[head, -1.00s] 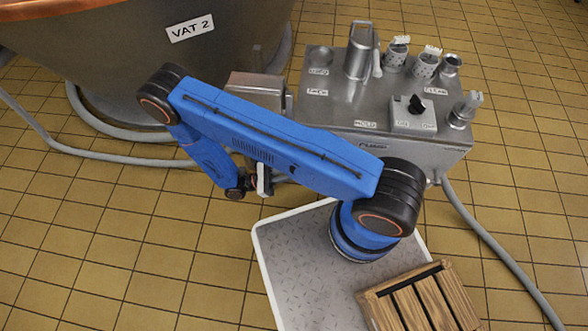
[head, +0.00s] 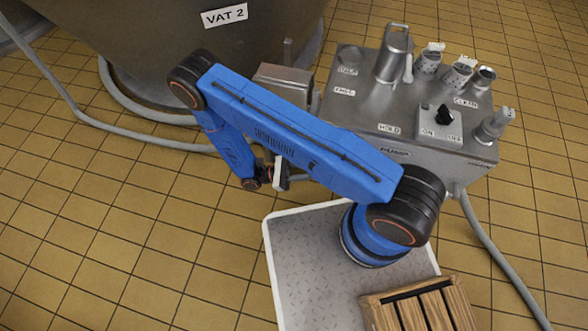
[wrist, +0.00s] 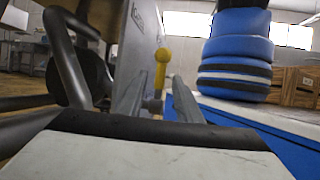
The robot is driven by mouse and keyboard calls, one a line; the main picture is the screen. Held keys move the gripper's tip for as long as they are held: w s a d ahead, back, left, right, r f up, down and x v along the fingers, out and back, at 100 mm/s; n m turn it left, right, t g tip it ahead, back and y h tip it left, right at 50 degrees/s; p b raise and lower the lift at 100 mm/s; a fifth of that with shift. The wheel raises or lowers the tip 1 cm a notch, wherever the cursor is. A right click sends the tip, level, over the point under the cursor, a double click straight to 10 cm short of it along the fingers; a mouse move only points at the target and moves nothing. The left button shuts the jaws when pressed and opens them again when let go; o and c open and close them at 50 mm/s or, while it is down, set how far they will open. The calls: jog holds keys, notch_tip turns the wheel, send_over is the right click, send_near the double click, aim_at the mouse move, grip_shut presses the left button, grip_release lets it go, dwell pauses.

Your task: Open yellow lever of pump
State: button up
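The pump (head: 350,104) is a grey metal box with knobs and labels on top, behind my blue arm in the head view. The yellow lever (wrist: 162,62), with a round knob on top, stands upright in the wrist view beside a grey labelled panel. It is hidden in the head view. My gripper (wrist: 158,97) is open, with one finger on each side of the lever in the picture. I cannot tell how far ahead the lever is, and no touch shows. In the head view my gripper (head: 280,173) is low at the pump's left front, partly hidden by my arm.
A large vat (head: 170,50) labelled VAT 2 stands at the upper left. Grey hoses (head: 130,130) run over the tiled floor on the left, and another (head: 490,240) on the right. A wooden crate (head: 455,300) sits on my base. The floor at lower left is clear.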

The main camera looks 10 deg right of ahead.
jog(key=v, duration=1.7)
jog(key=shift+f, duration=0.2)
jog(key=shift+a, duration=0.15)
